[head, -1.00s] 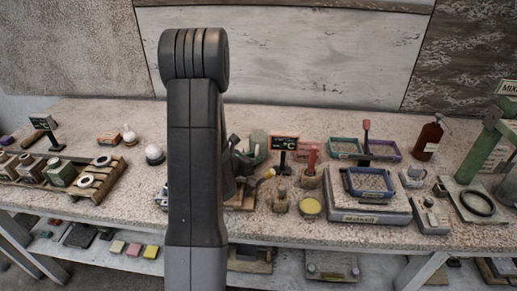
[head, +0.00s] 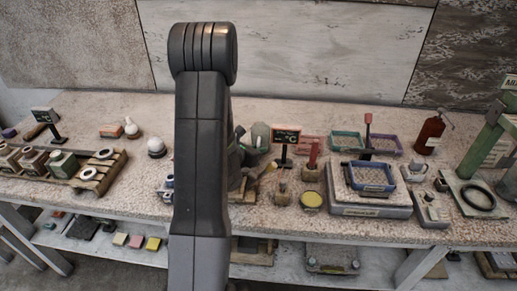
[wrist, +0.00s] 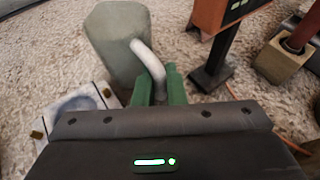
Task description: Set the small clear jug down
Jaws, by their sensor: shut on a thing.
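The small jug (wrist: 118,38), grey-green and many-sided with a pale curved handle, is at the upper left of the wrist view. My gripper (wrist: 160,80) has its green fingers shut on the handle. In the head view the jug (head: 261,133) shows just right of my arm, beside the dark sign. My gripper is mostly hidden behind my arm there. The jug looks about upright over the speckled bench (head: 110,180). I cannot tell whether its base touches the top.
The dark price sign (head: 286,137) stands close right of the jug. A pale tray-like piece (wrist: 80,105) lies left of my fingers. A scale with a blue tray (head: 371,202) is further right. A wooden rack (head: 100,185) is at the left. The bench's back left is fairly clear.

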